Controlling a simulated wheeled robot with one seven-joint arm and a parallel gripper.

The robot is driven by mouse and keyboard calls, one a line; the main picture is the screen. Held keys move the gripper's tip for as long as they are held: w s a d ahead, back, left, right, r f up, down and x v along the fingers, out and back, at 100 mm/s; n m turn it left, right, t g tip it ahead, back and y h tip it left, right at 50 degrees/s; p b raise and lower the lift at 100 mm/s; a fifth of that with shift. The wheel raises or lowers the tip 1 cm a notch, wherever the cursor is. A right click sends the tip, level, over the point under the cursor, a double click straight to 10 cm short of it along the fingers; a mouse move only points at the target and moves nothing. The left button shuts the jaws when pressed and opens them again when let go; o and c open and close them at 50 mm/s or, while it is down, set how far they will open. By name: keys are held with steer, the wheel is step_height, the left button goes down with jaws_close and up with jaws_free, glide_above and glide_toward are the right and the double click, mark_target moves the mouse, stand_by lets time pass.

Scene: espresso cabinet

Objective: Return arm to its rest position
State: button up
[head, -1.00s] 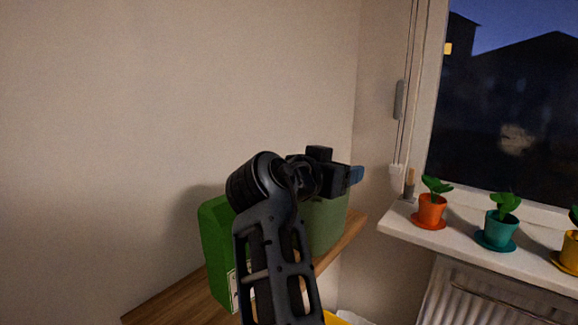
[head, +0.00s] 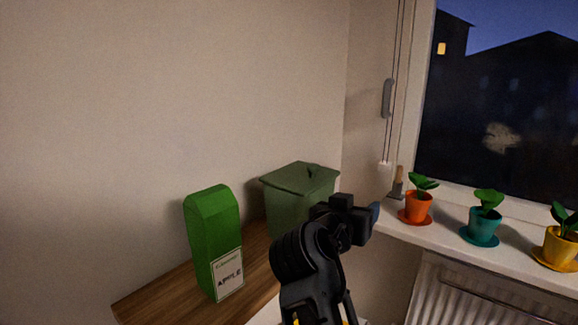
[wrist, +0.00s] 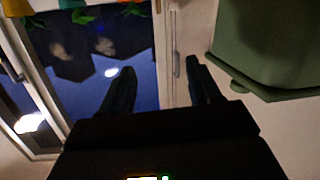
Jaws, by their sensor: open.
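My gripper (wrist: 162,80) shows in the wrist view with its two dark fingers spread apart and nothing between them. In the head view my gripper (head: 376,212) is at the end of my black arm, in front of the wooden counter's right end, pointing right towards the window. My arm partly hides the dark green lidded bin (head: 300,205). The bin also shows upside down at the upper right of the wrist view (wrist: 270,45), apart from the fingers.
A green apple carton (head: 213,235) stands upright on the wooden counter (head: 165,295). Orange (head: 418,208), teal (head: 484,225) and yellow (head: 560,246) potted plants stand on the windowsill (head: 440,237). A radiator (head: 470,295) is below it. The wall area above the counter is clear.

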steer(key=s+d+f+n+t+y, duration=0.1)
steer(key=s+d+f+n+y, duration=0.3)
steer(key=s+f, duration=0.5)
steer(key=s+d+f+n+y, duration=0.25)
steer(key=s+d+f, duration=0.25)
steer(key=s+f, duration=0.4)
steer(key=s+f+n+y, duration=0.1)
steer(key=s+f+y, duration=0.2)
steer(key=s, duration=2)
steer(key=s+r+m, duration=0.2)
steer(key=s+r, duration=0.6)
steer(key=s, duration=0.4)
steer(key=shift+s+h, duration=0.25)
steer(key=shift+h, duration=0.2)
steer(key=shift+a+m, duration=0.1)
steer(key=shift+m, duration=0.15)
